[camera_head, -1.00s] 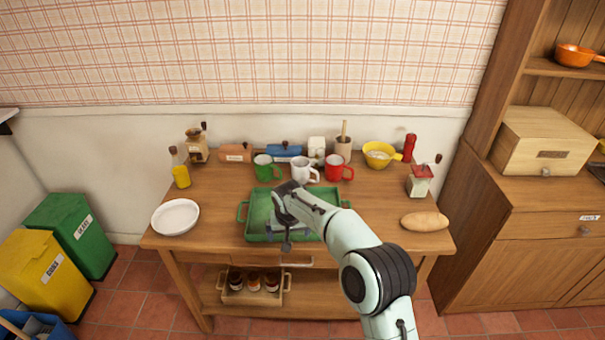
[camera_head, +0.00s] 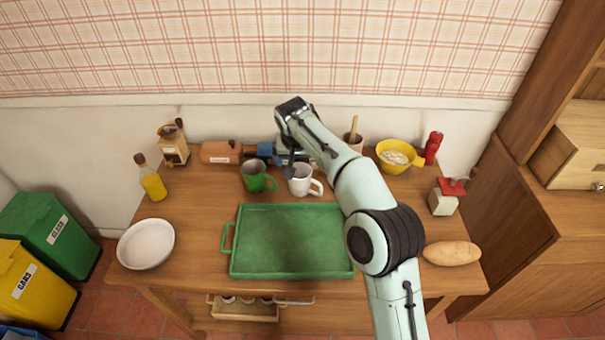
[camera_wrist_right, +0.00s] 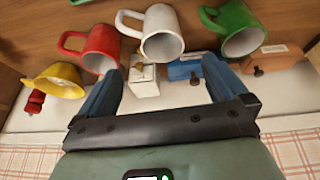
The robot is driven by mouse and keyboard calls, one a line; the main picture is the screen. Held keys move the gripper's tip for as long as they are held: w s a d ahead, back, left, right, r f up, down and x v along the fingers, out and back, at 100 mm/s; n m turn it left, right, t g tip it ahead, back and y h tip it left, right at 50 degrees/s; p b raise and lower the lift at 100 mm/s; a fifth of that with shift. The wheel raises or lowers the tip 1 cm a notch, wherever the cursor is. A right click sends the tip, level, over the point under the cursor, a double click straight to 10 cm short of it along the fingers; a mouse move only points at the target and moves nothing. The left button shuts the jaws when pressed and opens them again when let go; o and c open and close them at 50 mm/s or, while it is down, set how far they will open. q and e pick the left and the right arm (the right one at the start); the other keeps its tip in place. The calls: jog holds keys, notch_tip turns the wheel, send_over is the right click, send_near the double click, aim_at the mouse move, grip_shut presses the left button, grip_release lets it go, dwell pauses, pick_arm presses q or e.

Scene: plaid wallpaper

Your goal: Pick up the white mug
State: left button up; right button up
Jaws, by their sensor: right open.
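The white mug (camera_head: 301,182) stands upright on the wooden table behind the green tray, its handle to the right. It also shows in the right wrist view (camera_wrist_right: 163,45), at the top middle between the red and green mugs. My right gripper (camera_head: 291,168) is at the mug in the head view, partly covering its left rim. In the right wrist view my right gripper (camera_wrist_right: 162,72) has its two blue fingers wide apart with nothing between them; the mug lies beyond the tips. Whether a finger touches it I cannot tell. My left gripper is not in view.
A green mug (camera_head: 254,177) stands close left of the white mug. A red mug (camera_wrist_right: 98,48) is close on the other side, hidden by my arm in the head view. A blue object (camera_wrist_right: 186,68) and a white box (camera_wrist_right: 143,80) are behind. The green tray (camera_head: 285,240) is empty.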

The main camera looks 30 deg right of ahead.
send_near(300, 175)
jog(key=s, duration=0.1)
jog(key=s+a, duration=0.1)
jog(key=shift+s+a+r, duration=0.1)
jog(key=shift+s, duration=0.3)
jog(key=shift+w+x, duration=0.15)
jog(key=shift+x, duration=1.35)
jog(key=shift+w+x, duration=0.1)
jog(key=shift+x, duration=1.4)
jog(key=shift+r, duration=0.15)
jog(key=c, duration=1)
